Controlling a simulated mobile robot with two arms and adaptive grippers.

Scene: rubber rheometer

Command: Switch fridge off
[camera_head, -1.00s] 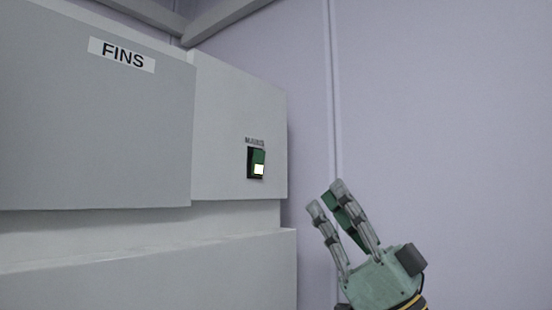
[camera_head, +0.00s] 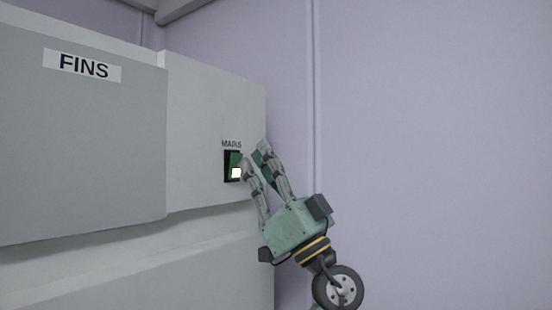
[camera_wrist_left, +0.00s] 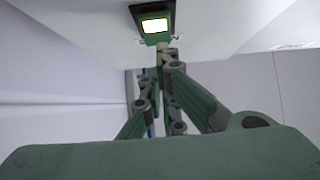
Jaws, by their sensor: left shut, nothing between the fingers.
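The fridge switch (camera_head: 233,166) is a green rocker in a black frame on the white fridge panel (camera_head: 200,130), under a small label. A part of the rocker shows lit white. It also shows at the top of the left wrist view (camera_wrist_left: 153,23), lit. My left gripper (camera_head: 254,152) is shut and empty, with its fingertips right beside the switch's right edge in the head view. In the left wrist view the fingertips are just below the switch; I cannot tell whether they touch it. My right gripper is in neither view.
A grey panel labelled FINS (camera_head: 83,66) fills the left of the head view. A lower white panel (camera_head: 150,270) lies beneath it. A pale lilac wall (camera_head: 430,150) stands to the right, with free room in front of it.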

